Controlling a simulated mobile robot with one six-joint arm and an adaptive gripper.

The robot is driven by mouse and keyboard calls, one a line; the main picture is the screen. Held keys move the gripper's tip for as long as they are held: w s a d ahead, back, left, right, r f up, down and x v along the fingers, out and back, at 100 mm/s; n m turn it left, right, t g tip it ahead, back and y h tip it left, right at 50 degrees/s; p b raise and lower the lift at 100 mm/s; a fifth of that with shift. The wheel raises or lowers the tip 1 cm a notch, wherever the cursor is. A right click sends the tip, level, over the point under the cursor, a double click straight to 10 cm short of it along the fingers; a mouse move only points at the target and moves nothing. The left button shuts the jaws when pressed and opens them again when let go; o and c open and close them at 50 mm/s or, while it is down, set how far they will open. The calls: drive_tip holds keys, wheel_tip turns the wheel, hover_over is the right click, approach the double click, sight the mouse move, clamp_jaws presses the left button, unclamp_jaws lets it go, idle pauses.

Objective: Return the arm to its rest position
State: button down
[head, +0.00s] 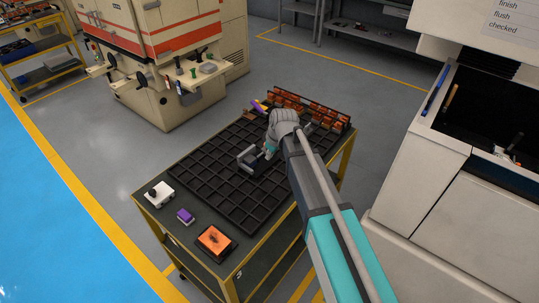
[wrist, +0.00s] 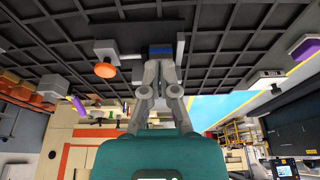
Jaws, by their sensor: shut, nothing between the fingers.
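My gripper (head: 268,150) is low over the black gridded tray (head: 200,185) on the cart, near the tray's back right part. In the wrist view my gripper (wrist: 160,58) has its fingers together, pointing at the tray. A grey bracket-like piece (head: 247,158) lies on the tray just left of the gripper. In the wrist view a blue and grey part shows right at the fingertips; I cannot tell whether they touch it. An orange disc on a grey block (wrist: 105,70) is beside the fingers. My arm reaches in from the lower right and hides part of the tray.
Orange copper electrodes (head: 312,108) stand in a rack at the cart's back edge. A white box (head: 160,194), a purple block (head: 185,216) and an orange block (head: 214,240) are at the front. A cream machine (head: 160,50) stands behind; a white machine (head: 440,165) stands right.

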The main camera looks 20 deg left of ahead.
drive_tip(key=s+d+m+h, duration=0.1)
drive_tip(key=s+d+m, duration=0.3)
drive_tip(key=d, duration=0.8)
drive_tip(key=s+d+m+g+h, duration=0.1)
drive_tip(key=s+d+m, duration=0.3)
drive_tip(key=d, duration=0.8)
drive_tip(key=s+d+m+h, duration=0.1)
drive_tip(key=s+d+m, duration=0.4)
drive_tip(key=d, duration=0.8)
drive_tip(key=shift+s+f, duration=0.25)
drive_tip(key=shift+f, duration=0.15)
